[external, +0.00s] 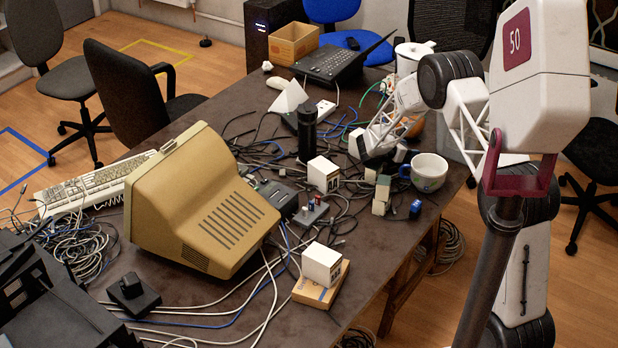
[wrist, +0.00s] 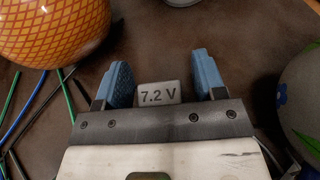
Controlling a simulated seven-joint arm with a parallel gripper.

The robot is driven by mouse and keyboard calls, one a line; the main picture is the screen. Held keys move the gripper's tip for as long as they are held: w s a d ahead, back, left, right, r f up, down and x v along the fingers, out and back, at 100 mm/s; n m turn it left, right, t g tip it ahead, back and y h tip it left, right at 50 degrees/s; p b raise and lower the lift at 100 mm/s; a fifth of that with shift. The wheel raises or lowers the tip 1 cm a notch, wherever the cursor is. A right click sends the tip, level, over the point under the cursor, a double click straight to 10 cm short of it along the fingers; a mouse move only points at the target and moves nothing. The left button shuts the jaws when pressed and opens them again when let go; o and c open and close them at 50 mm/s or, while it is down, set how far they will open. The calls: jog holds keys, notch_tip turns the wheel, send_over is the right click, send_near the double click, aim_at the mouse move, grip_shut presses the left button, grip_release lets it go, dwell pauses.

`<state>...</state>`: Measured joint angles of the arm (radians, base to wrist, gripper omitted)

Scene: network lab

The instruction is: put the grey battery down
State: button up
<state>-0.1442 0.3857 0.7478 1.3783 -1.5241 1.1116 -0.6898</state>
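The grey battery (wrist: 158,94), marked "7.2 V", is in the wrist view between the two blue-padded fingers of my gripper (wrist: 162,62), close to the palm. The fingers stand apart, with a clear gap between the battery and the right finger. The battery's left edge is close to the left finger; I cannot tell if they touch. Its lower part is hidden behind the gripper's front edge. In the external view, my gripper (external: 378,146) is low over the dark table (external: 235,102), and I cannot clearly make out the battery there.
An orange patterned ball (wrist: 52,30) is at my gripper's left in the wrist view. A flowered mug (external: 428,173) is at its right. Small blocks (external: 381,194), a black cylinder (external: 307,132), a beige monitor (external: 200,205) and tangled cables crowd the table.

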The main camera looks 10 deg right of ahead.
jog(key=shift+r, duration=0.15)
jog(key=shift+s+a+r, duration=0.25)
jog(key=shift+a, duration=0.4)
jog(key=v, duration=0.3)
jog(key=shift+s+a+r, duration=0.1)
jog(key=shift+a+r, duration=0.05)
jog(key=shift+a, duration=0.05)
notch_tip(320, 180, up, 7)
dwell(0.5)
